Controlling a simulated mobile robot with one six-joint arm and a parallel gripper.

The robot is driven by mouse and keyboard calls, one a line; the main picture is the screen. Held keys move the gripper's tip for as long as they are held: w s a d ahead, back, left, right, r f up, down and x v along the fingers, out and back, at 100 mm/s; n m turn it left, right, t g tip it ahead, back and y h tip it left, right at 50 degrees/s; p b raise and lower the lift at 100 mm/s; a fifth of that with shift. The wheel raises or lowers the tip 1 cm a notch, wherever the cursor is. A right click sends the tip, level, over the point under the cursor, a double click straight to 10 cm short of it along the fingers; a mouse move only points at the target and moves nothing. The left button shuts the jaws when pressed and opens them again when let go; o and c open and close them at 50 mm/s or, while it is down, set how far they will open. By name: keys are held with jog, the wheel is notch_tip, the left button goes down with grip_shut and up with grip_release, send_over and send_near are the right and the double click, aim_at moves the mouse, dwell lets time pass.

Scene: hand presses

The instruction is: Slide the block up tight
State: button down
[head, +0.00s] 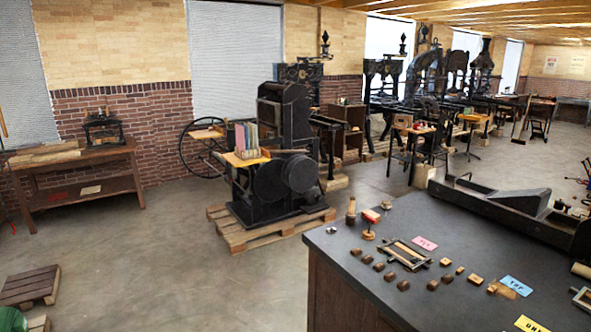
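Several small wooden blocks lie on the dark-topped table (345,262) at the lower right. Some are brown, such as one block (403,285) at the front, and some are lighter, such as another block (475,279). A small wooden frame (390,250) with bars inside lies flat among them. Which block the task means, I cannot tell. Gaps inside the frame are too small to judge. My gripper is not in view.
Pink (425,243), blue (516,285) and yellow (530,324) cards lie on the table. A red-topped stamp (370,222) stands near its back left edge. A long dark press bed (510,210) lies behind. A black press (280,165) stands on a pallet.

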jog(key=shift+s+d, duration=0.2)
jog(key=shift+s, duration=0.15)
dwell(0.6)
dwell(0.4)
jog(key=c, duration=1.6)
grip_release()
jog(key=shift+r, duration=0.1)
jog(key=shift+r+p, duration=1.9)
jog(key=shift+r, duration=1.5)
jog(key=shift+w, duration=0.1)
